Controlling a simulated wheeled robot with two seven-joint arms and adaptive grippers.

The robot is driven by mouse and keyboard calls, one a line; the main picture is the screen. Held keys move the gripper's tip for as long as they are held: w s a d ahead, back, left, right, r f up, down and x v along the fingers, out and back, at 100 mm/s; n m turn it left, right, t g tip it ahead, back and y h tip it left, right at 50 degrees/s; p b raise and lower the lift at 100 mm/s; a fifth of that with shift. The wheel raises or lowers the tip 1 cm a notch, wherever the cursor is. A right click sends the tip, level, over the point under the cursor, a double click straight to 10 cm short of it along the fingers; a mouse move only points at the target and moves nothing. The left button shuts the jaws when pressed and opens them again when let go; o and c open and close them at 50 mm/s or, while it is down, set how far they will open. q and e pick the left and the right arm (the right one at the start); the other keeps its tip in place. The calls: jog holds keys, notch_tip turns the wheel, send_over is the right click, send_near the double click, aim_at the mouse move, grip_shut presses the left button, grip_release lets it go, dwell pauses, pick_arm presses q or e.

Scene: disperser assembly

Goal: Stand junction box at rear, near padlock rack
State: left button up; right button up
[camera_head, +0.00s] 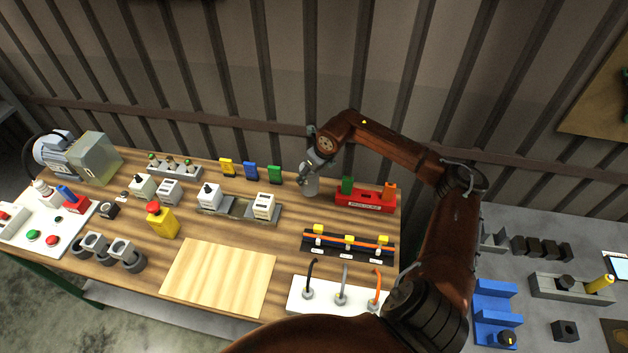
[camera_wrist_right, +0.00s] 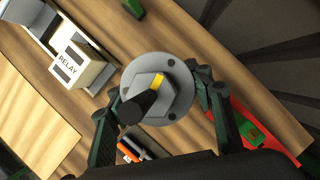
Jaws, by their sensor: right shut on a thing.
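A grey round piece (camera_head: 310,187), probably the junction box, is at the rear of the wooden table, just left of the red padlock rack (camera_head: 352,202). The right wrist view shows its grey flange (camera_wrist_right: 174,112) with small holes, a hexagonal part and a black knob with a yellow mark. My right gripper (camera_head: 309,176) is shut on it, with a finger on each side. The piece looks upright; I cannot tell whether its base touches the table. The rack holds green and orange padlocks, and part of it shows in the right wrist view (camera_wrist_right: 282,153). My left gripper is out of view.
Green (camera_head: 274,175), blue (camera_head: 250,171) and yellow (camera_head: 227,167) blocks stand left of the held piece. A relay (camera_head: 263,205) on a rail and a cable holder (camera_head: 347,245) are in front. A bare light board (camera_head: 219,278) lies at the front. The wall is close behind.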

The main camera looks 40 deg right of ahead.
jog(key=d+f, duration=0.1)
jog(key=f, duration=0.1)
jog(key=w+d+f, duration=0.1)
jog(key=d, duration=0.1)
jog(key=shift+w+f, duration=0.15)
jog(key=shift+f, duration=0.25)
jog(key=shift+d+f+p, duration=0.1)
jog(key=shift+f+p, duration=0.4)
jog(key=shift+f, duration=1.15)
jog(key=shift+f, duration=0.1)
jog(key=o, duration=1.7)
jog(key=shift+f, duration=0.1)
jog(key=shift+c, duration=0.2)
jog(key=b+v, duration=0.1)
jog(key=v, duration=1.1)
